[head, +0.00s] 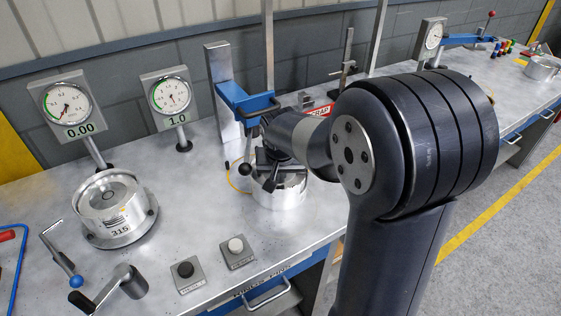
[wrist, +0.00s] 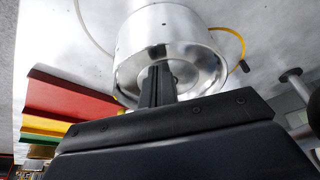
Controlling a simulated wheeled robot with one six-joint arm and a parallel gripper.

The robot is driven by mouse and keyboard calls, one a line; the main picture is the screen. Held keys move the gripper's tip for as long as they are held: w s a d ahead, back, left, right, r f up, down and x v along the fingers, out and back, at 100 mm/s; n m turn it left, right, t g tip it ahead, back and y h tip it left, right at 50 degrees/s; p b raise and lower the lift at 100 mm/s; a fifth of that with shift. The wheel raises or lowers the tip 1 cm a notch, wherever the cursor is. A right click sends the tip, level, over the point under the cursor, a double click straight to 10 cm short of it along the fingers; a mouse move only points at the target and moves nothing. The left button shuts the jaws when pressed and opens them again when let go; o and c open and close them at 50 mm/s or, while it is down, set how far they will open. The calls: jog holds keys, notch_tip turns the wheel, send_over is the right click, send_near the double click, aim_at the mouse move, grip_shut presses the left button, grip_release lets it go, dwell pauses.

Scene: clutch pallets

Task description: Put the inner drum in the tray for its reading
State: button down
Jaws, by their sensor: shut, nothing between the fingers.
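A shiny metal drum (head: 283,194) stands on the bench under my gripper (head: 268,180). In the wrist view the same drum (wrist: 165,30) shows its bright wall and open, hollow end. My gripper's fingers (wrist: 157,74) are together, with nothing between them, at the drum's opening; I cannot tell whether they touch it. Another metal drum (head: 108,197), marked 315, sits on a round base at the left. I cannot tell which drum is the inner one. Coloured trays, red (wrist: 68,97) and yellow (wrist: 48,127) among them, show at the wrist view's left. A red SCRAP label (head: 320,110) is partly hidden by my arm.
Two dial gauges stand at the back, reading 0.00 (head: 78,130) and 1.0 (head: 180,119). A blue-armed stand (head: 240,100) rises behind my gripper. Black (head: 187,272) and white (head: 236,246) buttons and a crank handle (head: 120,285) are near the front edge.

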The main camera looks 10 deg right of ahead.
aim_at(280, 189)
jog(key=shift+s+a, duration=0.15)
jog(key=shift+s, duration=0.7)
jog(key=s+a+b, duration=0.1)
jog(key=s, duration=0.5)
jog(key=shift+s+f, duration=0.15)
jog(key=shift+s, duration=0.15)
jog(key=shift+a, duration=0.1)
jog(key=w, duration=0.3)
jog(key=w+r, duration=0.1)
jog(key=shift+w+d, duration=0.2)
jog(key=shift+d, duration=0.15)
jog(key=v, duration=0.9)
jog(key=shift+s+r+b, duration=0.15)
jog(key=shift+s+b, duration=0.1)
jog(key=shift+b, duration=0.05)
